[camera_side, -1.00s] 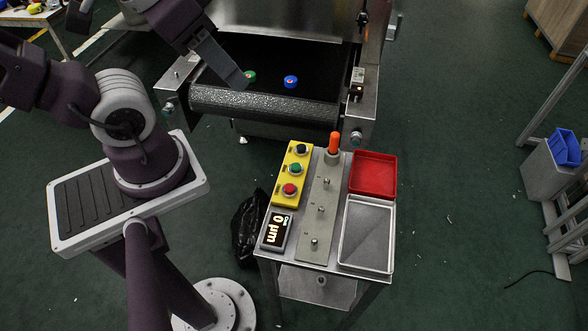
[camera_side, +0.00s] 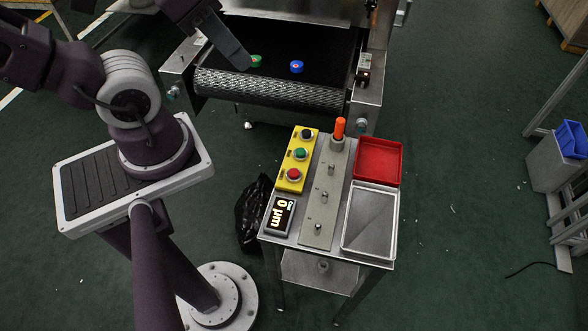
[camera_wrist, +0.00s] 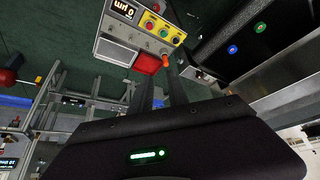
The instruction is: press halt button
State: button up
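The red button (camera_side: 293,174) is at the near end of a yellow button panel (camera_side: 285,186) on the cart, beside the display (camera_side: 280,214). A green button (camera_side: 300,153) and a black button (camera_side: 306,134) stand behind it. The panel also shows at the top of the wrist view (camera_wrist: 143,40). My gripper (camera_side: 240,62) is high at the upper left in the side view, well away from the panel and touching nothing there. In the wrist view its dark fingers (camera_wrist: 160,88) show a gap with nothing held between them.
An orange-tipped post (camera_side: 339,128) rises from the grey plate right of the panel. A red tray (camera_side: 400,162) and a metal tray (camera_side: 394,222) lie farther right. Behind is the dryer belt (camera_side: 330,72) with a green puck (camera_side: 256,61) and a blue puck (camera_side: 297,67).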

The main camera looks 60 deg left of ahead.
grip_shut()
dwell(1.4)
jog(key=m+g+y, duration=0.5)
jog(key=m+y, duration=0.4)
jog(key=m, duration=0.1)
send_over(296, 176)
notch_tip(296, 176, down, 20)
jog(key=r, duration=0.1)
jog(key=shift+w+f, duration=0.1)
jog(key=shift+f, duration=0.15)
jog(key=shift+f, duration=0.1)
jog(key=shift+f, duration=4.35)
